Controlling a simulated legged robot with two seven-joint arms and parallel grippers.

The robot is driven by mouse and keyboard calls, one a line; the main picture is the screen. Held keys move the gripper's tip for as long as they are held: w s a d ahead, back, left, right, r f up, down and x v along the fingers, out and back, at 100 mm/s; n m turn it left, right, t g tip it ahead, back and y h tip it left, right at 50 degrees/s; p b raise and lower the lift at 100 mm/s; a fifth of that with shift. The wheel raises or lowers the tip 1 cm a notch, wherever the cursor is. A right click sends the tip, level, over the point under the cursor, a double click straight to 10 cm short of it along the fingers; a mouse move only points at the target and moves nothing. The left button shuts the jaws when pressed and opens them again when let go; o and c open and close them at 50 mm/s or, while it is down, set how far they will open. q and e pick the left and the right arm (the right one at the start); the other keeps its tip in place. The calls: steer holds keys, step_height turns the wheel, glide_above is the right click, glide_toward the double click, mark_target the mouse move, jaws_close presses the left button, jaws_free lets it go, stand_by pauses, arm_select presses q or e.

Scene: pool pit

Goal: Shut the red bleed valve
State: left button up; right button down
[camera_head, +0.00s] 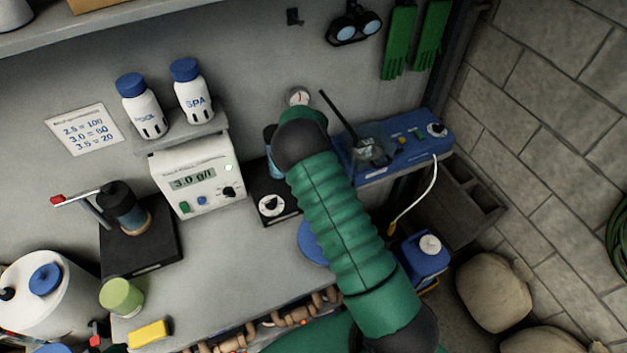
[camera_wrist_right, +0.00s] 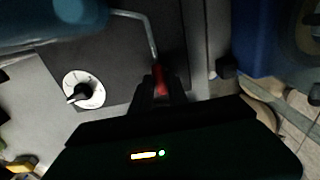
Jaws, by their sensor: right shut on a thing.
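A red grip (camera_wrist_right: 158,77) sits at the end of a bent grey metal rod (camera_wrist_right: 146,30) in the right wrist view. My right gripper (camera_wrist_right: 160,90) is shut on this red grip, with its dark fingers on either side of it. In the head view my green-sleeved right arm hides the gripper and the red grip. The rod passes over a black base with a white dial (camera_wrist_right: 83,90); the dial also shows in the head view (camera_head: 271,205). Whether this grip is the bleed valve's handle I cannot tell. My left gripper is not in view.
A black stand (camera_head: 140,250) at the left bears a dark cylinder and a second red-tipped lever (camera_head: 57,199). A white meter (camera_head: 195,178) reads 3.0 g/l. A blue unit (camera_head: 395,145) stands right of my arm. A yellow block (camera_head: 149,333) lies at the bench front.

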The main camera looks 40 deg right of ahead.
steer(key=shift+w+d+r, duration=0.15)
steer(key=shift+w+r, duration=0.15)
steer(key=c, duration=1.5)
jaws_free()
steer(key=shift+o, duration=0.5)
steer(key=shift+s+f, duration=0.1)
steer(key=shift+f, duration=0.1)
step_height(320, 180, up, 17)
steer(key=b, duration=0.2)
steer(key=shift+f, duration=0.15)
